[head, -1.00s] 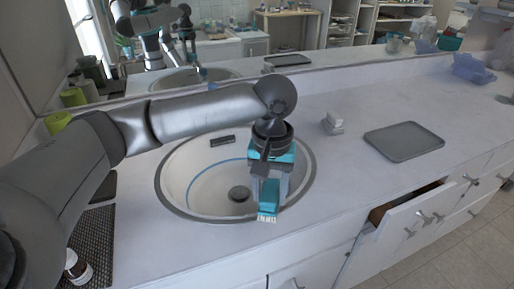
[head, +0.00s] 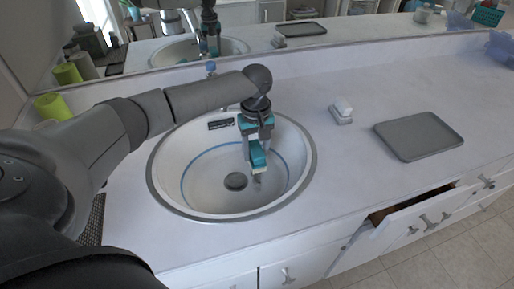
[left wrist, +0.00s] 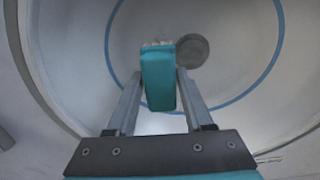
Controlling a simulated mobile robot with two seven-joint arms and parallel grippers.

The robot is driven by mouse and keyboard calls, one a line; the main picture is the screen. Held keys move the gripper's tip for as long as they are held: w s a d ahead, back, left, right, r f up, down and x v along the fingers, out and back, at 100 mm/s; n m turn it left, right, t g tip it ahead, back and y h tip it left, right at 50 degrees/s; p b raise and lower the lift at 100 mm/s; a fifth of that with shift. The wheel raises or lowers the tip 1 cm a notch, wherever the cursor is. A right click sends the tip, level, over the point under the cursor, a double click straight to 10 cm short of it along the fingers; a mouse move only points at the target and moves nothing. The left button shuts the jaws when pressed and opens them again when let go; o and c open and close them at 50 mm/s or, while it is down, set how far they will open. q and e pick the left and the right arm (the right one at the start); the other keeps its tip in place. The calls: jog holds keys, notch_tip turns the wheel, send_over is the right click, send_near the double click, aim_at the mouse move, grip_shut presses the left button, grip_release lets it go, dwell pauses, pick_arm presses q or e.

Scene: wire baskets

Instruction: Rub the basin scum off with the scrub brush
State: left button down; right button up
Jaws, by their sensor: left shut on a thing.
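The round white basin (head: 205,200) is set into the counter and has a grey rim. A blue ring of scum (head: 184,178) runs around its inner wall, and it also shows in the left wrist view (left wrist: 107,50). My left gripper (head: 255,148) is inside the basin's outline, right of the drain. It is shut on the teal scrub brush (head: 257,155), which also shows between the fingers in the left wrist view (left wrist: 158,80). The pale bristles (head: 258,180) point down; I cannot tell whether they touch the basin. My right gripper is not in view.
A dark drain (head: 236,181) lies at the basin's bottom. Right of the basin are a white soap-like block (head: 342,112) and a grey tray (head: 418,136). A drawer (head: 410,215) stands open at the front. A green roll (head: 50,107) stands at the left.

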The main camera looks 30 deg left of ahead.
pick_arm(q)
jog(key=shift+r+p, duration=0.15)
jog(key=shift+p, duration=0.6)
jog(key=shift+f, duration=0.3)
notch_tip(320, 180, down, 3)
jog(key=shift+f+b, duration=0.1)
jog(key=shift+b, duration=0.45)
jog(key=shift+f, duration=0.85)
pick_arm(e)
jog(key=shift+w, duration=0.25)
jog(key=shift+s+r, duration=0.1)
pick_arm(q)
jog(key=shift+p, duration=0.4)
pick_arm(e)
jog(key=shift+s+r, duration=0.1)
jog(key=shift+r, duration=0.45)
